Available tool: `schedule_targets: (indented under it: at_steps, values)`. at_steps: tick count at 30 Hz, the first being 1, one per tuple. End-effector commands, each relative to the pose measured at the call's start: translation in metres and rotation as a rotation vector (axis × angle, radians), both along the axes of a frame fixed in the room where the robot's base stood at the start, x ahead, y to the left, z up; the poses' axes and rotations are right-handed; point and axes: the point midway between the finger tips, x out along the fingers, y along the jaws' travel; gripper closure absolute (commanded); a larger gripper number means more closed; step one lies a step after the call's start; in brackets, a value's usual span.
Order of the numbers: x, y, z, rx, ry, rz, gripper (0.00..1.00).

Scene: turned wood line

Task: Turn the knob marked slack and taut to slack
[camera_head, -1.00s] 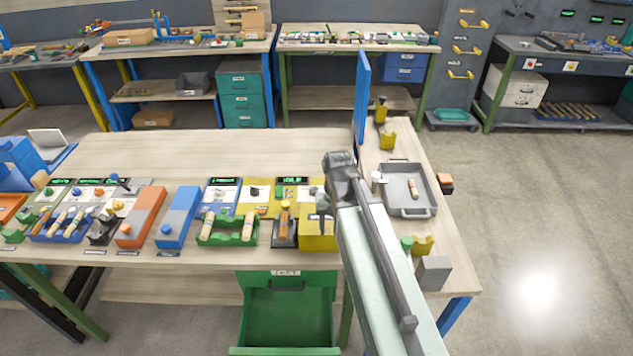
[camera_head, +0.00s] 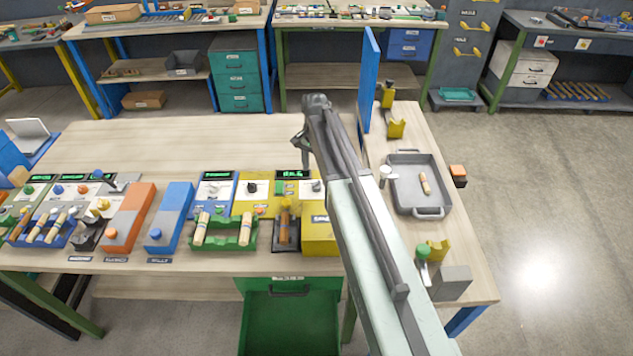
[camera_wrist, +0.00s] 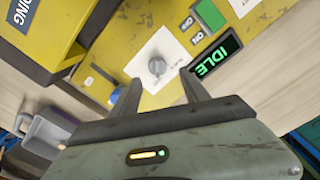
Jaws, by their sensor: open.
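In the wrist view a small grey knob (camera_wrist: 157,67) stands on a white plate (camera_wrist: 170,54) on a yellow panel. The plate's markings are too small to read, so I cannot tell which way the knob points between slack and taut. My gripper (camera_wrist: 161,77) is open and empty, its two fingers apart on either side of the knob's line of sight, with no contact visible. In the head view what looks like the same knob (camera_head: 317,187) sits at the right end of the yellow panel (camera_head: 266,206), and my gripper (camera_head: 301,138) is above and behind it.
A yellow box (camera_head: 321,238) stands in front of the panel's right end. A black knob (camera_head: 252,187) is to the left. A grey tray (camera_head: 405,195) is right of my arm.

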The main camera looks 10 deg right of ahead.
Motion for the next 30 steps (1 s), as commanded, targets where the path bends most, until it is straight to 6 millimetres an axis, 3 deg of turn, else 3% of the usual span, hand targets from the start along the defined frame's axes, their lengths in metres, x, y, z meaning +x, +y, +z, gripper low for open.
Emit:
schedule_targets:
  at_steps: [6, 12, 21, 23, 27, 30]
  values:
    - [0.000, -0.007, -0.042, 0.000, 0.000, -0.008, 0.46]
    - [0.000, -0.009, -0.070, 0.000, 0.000, -0.011, 0.46]
    - [0.000, -0.010, -0.070, 0.000, 0.000, -0.012, 0.46]
    - [0.000, -0.010, -0.070, 0.000, 0.000, -0.012, 0.57]
    - [0.000, -0.010, -0.070, 0.000, 0.000, -0.012, 0.96]
    - [0.000, -0.007, -0.070, 0.001, -0.001, -0.016, 1.00]
